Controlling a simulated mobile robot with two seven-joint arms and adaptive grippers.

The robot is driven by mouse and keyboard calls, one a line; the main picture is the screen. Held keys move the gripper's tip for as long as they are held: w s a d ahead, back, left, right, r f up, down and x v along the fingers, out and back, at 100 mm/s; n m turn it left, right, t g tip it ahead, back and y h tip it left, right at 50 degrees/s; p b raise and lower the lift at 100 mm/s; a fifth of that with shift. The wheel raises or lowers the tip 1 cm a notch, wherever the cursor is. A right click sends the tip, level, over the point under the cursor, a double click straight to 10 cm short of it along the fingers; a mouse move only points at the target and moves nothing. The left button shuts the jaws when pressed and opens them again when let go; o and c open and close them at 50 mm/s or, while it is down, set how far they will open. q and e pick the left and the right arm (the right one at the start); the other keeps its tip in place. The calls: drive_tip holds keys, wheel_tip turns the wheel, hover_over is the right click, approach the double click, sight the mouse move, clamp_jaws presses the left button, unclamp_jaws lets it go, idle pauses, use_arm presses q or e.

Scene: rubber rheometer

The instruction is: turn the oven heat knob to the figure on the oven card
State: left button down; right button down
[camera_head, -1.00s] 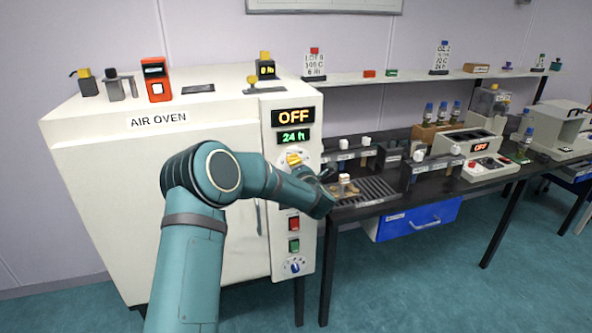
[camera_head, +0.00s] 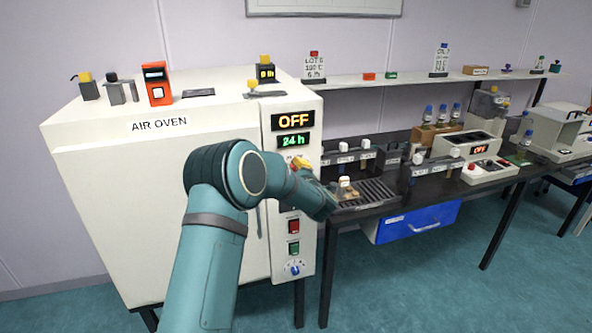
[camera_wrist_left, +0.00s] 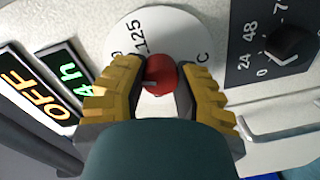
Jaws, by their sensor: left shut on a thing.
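The air oven (camera_head: 165,185) stands at the left with its control strip facing me. My left gripper (camera_wrist_left: 160,88) has its yellow fingers on either side of the red heat knob (camera_wrist_left: 163,72) and is shut on it. The knob sits on a white dial (camera_wrist_left: 135,45) where 125 and C can be read; its pale pointer mark faces left in the wrist view. In the head view, my arm hides the knob and most of the gripper (camera_head: 301,165). A card (camera_head: 313,68) on the shelf beside the oven seems to read LOT 6, 100 C, 6 h.
The oven displays read OFF (camera_head: 293,121) and 24 h (camera_head: 293,141). A black timer knob (camera_wrist_left: 288,44) is beside the dial. Red (camera_head: 293,227) and green (camera_head: 293,249) switches and a blue knob (camera_head: 295,268) are lower down. The bench (camera_head: 400,195) with a rack is close right.

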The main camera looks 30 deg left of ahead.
use_arm(q)
drive_tip(key=shift+a+r, duration=0.1)
drive_tip(key=shift+a, duration=0.05)
idle(0.3)
drive_tip(key=c, duration=0.6)
unclamp_jaws()
drive_tip(key=shift+s, duration=0.1)
drive_tip(key=v, duration=1.2)
